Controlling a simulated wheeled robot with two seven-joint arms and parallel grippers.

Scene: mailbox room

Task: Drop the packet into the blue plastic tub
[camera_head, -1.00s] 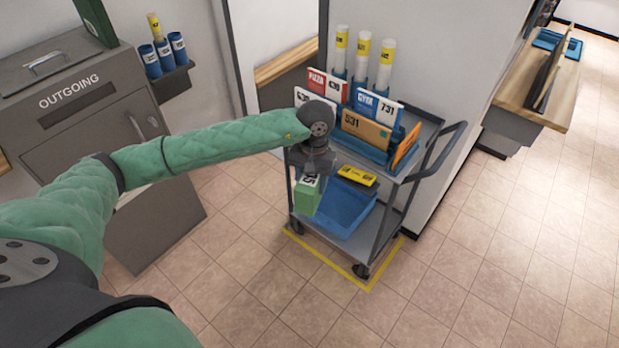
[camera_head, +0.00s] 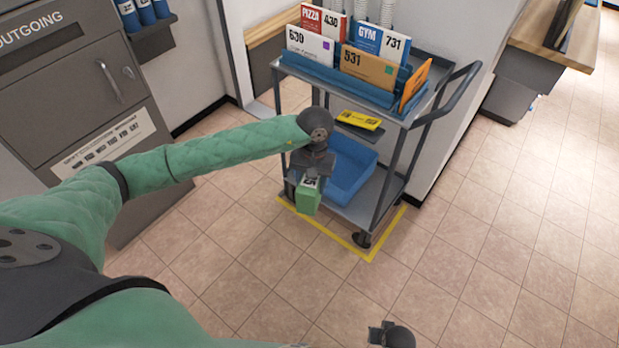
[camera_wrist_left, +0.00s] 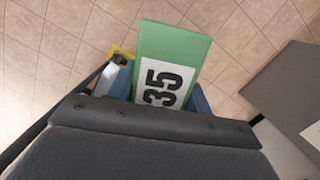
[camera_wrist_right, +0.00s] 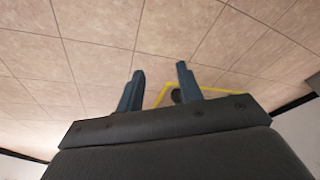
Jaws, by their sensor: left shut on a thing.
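The packet (camera_head: 307,196) is a green box with a white number label. My left gripper (camera_head: 309,180) is shut on it and holds it in front of the cart's lower shelf, at the left of the blue plastic tub. The left wrist view shows the packet (camera_wrist_left: 172,60) between the fingers, its label reading 35. The blue plastic tub (camera_head: 350,172) stands on the lower shelf, partly hidden by my left gripper. My right gripper (camera_wrist_right: 158,85) is open and empty over the floor; in the head view only a bit of it (camera_head: 390,336) shows at the bottom edge.
The grey cart (camera_head: 392,190) carries a blue rack of upright envelopes (camera_head: 370,66) on top. A yellow label (camera_head: 358,119) sits above the tub. The grey outgoing box (camera_head: 75,90) stands at the left. The tiled floor in front is clear.

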